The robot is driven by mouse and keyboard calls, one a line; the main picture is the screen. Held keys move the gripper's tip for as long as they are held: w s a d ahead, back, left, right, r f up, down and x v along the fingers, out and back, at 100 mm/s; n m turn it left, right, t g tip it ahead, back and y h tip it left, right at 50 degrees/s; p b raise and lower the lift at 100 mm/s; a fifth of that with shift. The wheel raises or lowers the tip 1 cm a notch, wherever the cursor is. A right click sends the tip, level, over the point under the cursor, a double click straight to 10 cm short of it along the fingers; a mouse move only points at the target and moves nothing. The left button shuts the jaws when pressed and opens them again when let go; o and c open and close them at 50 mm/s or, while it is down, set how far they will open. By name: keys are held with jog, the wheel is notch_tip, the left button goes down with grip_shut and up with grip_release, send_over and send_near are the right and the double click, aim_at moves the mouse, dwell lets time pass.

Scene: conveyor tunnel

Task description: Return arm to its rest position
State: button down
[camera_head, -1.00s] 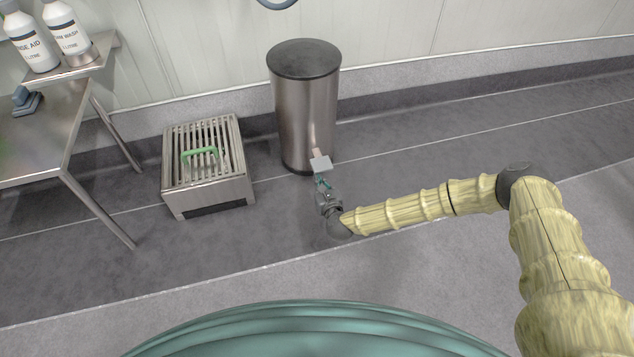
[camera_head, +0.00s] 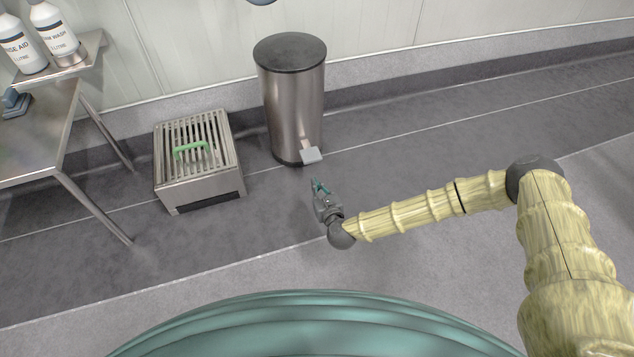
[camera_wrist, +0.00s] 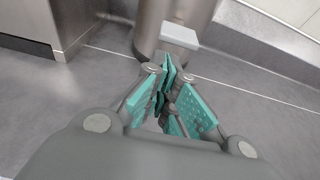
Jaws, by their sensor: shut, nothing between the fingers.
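My gripper (camera_head: 320,187) is at the end of my outstretched yellow-sleeved arm, over the grey floor in the middle of the head view. It is shut and empty, its teal finger pads together, as the wrist view also shows (camera_wrist: 165,88). It points towards the foot of a steel pedal bin (camera_head: 291,105) and is apart from it. The bin's pale pedal (camera_head: 311,154) is just beyond the fingertips in the picture and also shows in the wrist view (camera_wrist: 180,35).
A low steel grated box (camera_head: 198,185) with a green handle (camera_head: 191,149) stands left of the bin. A steel table (camera_head: 35,150) is at the far left, with a shelf of white bottles (camera_head: 52,29) behind it. The floor (camera_head: 470,130) to the right is clear.

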jog(key=shift+s+d, duration=0.15)
jog(key=shift+d, duration=0.1)
dwell(0.3)
jog(key=s+a+f+n+g+y, duration=0.1)
jog(key=s+a+n+g, duration=0.15)
jog(key=s+n, duration=0.35)
jog(key=s+a+f+n+g+y, duration=0.1)
jog(key=s+a+f+n+g, duration=0.15)
jog(key=s, duration=0.55)
jog(key=s+d+f+n+g+p, duration=0.1)
jog(key=s+d+n+g, duration=0.1)
jog(key=s+n, duration=0.35)
jog(key=s+d+f+n+g, duration=0.1)
jog(key=s+n+g, duration=0.1)
jog(key=s+n, duration=0.35)
jog(key=s+d+r+n+g+h, duration=0.35)
jog(key=s+d+n, duration=0.35)
jog(key=d, duration=0.6)
jog(key=s+d+r+n+g+h, duration=0.25)
jog(key=s+d+n+h, duration=0.2)
jog(key=s+d, duration=0.7)
notch_tip(320, 180, up, 38)
jog(key=w+d+t+p, duration=0.1)
jog(key=p, duration=3.7)
jog(key=shift+w+n+y+p, duration=0.3)
jog(key=shift+w+y+p, duration=0.05)
jog(key=shift+y, duration=0.05)
